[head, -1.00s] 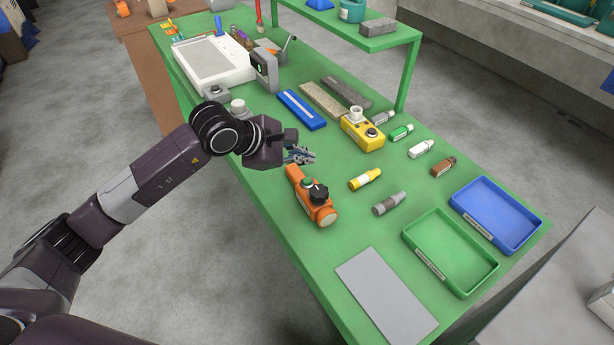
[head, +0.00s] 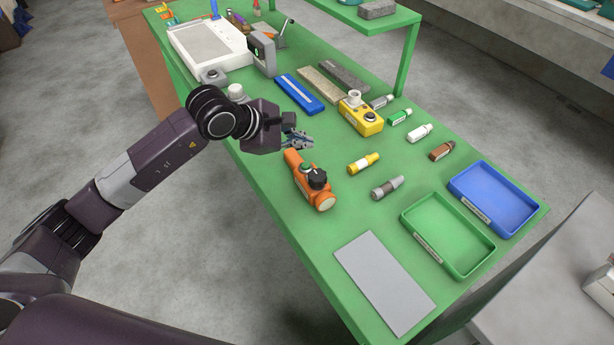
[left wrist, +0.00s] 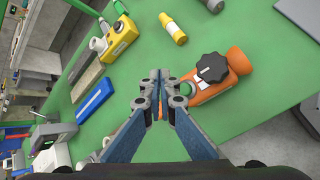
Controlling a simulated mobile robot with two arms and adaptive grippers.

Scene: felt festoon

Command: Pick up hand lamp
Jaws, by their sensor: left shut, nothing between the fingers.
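An orange device with a black knob and a round end face, which looks like the hand lamp (head: 322,199), lies on the green table near its left edge. In the left wrist view the lamp (left wrist: 236,62) is right of the fingers, its black knob facing the camera. My left gripper (head: 300,140) is just beyond the lamp's far end, over the table. In the left wrist view my left gripper (left wrist: 160,78) is shut and empty, its fingers overlapping the lamp's near end and hiding part of it. I cannot tell whether they touch. My right gripper is not in view.
A yellow device (head: 360,118) and a yellow marker-like tube (head: 363,163) lie right of the lamp, with a grey tube (head: 387,188). A blue tray (head: 497,197), a green tray (head: 447,236) and a grey plate (head: 384,283) are nearer. A blue bar (head: 299,94) lies behind.

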